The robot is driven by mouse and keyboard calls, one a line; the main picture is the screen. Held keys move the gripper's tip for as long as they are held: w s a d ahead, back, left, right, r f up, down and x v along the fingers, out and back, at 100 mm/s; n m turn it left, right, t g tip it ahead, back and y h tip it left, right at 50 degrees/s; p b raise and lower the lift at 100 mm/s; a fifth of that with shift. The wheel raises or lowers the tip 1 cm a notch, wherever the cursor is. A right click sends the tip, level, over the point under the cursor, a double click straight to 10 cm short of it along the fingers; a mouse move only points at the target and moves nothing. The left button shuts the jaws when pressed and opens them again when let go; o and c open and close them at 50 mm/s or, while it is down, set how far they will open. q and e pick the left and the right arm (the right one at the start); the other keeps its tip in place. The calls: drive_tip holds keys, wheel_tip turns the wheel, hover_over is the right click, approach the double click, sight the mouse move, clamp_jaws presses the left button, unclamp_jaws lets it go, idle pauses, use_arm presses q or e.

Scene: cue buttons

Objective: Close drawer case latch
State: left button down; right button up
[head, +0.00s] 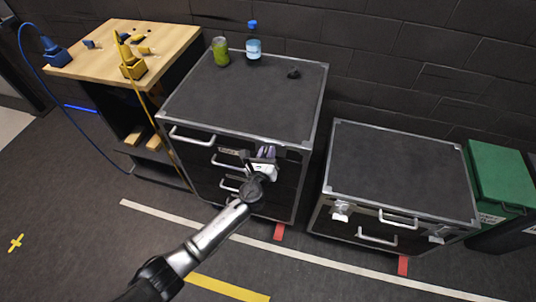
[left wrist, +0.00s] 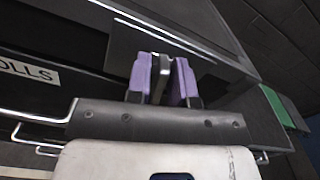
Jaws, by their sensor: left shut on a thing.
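The tall black drawer case (head: 240,100) with metal edges stands in the middle of the head view, with several silver handles on its front. My left gripper (head: 264,154) is at the upper right of that front. In the left wrist view its purple fingers (left wrist: 163,80) are shut on a dark and silver latch part (left wrist: 160,66), just in front of the case's front (left wrist: 115,50). The fingers hide much of the latch, so I cannot tell its exact position. My right gripper is not in view.
A lower black case (head: 400,170) with two corner latches stands to the right, beside a green box (head: 500,172). A wooden-topped workbench (head: 165,40) with cables is at the left. The floor in front is clear.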

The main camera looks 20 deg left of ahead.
use_arm(q)
drive_tip(key=n, duration=0.2)
drive_tip(key=n+b, duration=0.1)
drive_tip(key=shift+a+f+n, duration=0.15)
drive_tip(key=shift+n, duration=0.25)
drive_tip(key=n+b, duration=0.1)
drive_tip(key=n, duration=0.2)
drive_tip(key=n+b, duration=0.1)
drive_tip(key=n, duration=0.3)
drive_tip(key=n+b, duration=0.1)
drive_tip(key=n, duration=0.3)
drive_tip(key=shift+a+f+b, duration=0.25)
drive_tip(key=shift+f+b, duration=0.05)
drive_tip(key=shift+f, duration=0.1)
drive_tip(key=c, duration=1.2)
unclamp_jaws()
drive_tip(key=shift+c, duration=0.2)
drive_tip(key=shift+s, duration=0.15)
